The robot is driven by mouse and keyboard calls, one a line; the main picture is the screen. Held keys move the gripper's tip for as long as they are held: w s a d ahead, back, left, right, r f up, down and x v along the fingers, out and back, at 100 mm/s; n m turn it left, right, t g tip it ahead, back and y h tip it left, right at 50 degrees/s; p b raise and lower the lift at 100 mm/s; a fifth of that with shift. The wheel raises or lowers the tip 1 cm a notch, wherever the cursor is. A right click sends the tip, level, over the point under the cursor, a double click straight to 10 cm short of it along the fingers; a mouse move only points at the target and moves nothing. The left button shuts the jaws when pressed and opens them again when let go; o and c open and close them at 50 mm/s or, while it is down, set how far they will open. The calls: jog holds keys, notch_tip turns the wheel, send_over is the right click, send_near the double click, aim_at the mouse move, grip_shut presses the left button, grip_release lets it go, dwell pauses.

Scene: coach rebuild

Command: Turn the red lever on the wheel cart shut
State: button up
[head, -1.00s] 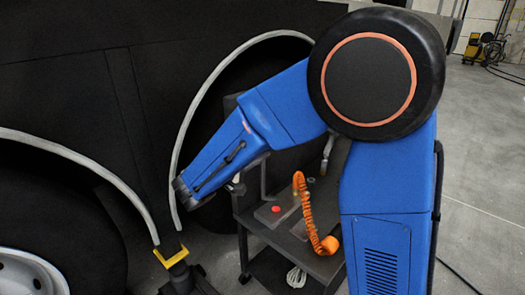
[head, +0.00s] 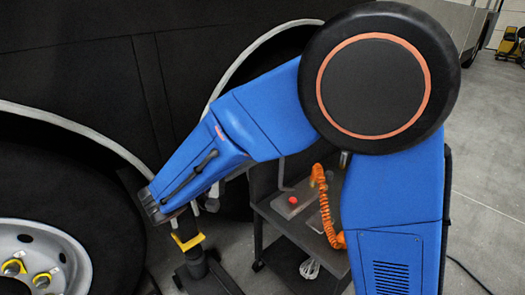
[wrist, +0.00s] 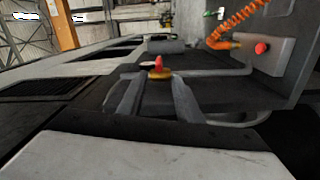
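In the wrist view a small red lever-like part (wrist: 158,61) stands on a brass-yellow base (wrist: 160,74), just beyond and between my fingertips. Its exact turn is too small to tell. My gripper (wrist: 154,88) is open, with its two grey fingers apart and nothing seen held between them. The wheel cart (head: 325,253) is a dark shelf trolley, partly behind my blue arm in the head view; its side panel (wrist: 285,85) fills the right of the wrist view. A round red knob (head: 292,199) sits on its grey plate, also seen in the wrist view (wrist: 262,48). The brass-based part is hidden in the head view.
An orange coiled hose (head: 325,207) hangs on the cart. A bent grey tube (wrist: 215,72) runs beside the fingers. The dark coach body (head: 70,65), a wheel (head: 38,250) and a yellow-topped stand (head: 187,240) are close at left. Open floor (head: 490,170) lies at right.

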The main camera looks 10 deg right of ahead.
jog(key=shift+v, duration=1.9)
jog(key=s+d+f+m+g+y, duration=0.1)
jog(key=s+d+g+y, duration=0.2)
jog(key=d, duration=0.7)
jog(key=s+d+f+m+g+y, duration=0.1)
jog(key=s+d+f+g, duration=0.3)
jog(key=d, duration=0.6)
jog(key=s+d+m+y, duration=0.1)
jog(key=s+d+y, duration=0.2)
jog(key=s+y, duration=0.2)
jog(key=s+d+f+m+t+y, duration=0.1)
jog(key=s+d+y, duration=0.2)
jog(key=s+y, duration=0.3)
jog(key=shift+s+d+f+t, duration=0.2)
jog(key=shift+s+t, duration=0.1)
jog(key=shift+s, duration=1.15)
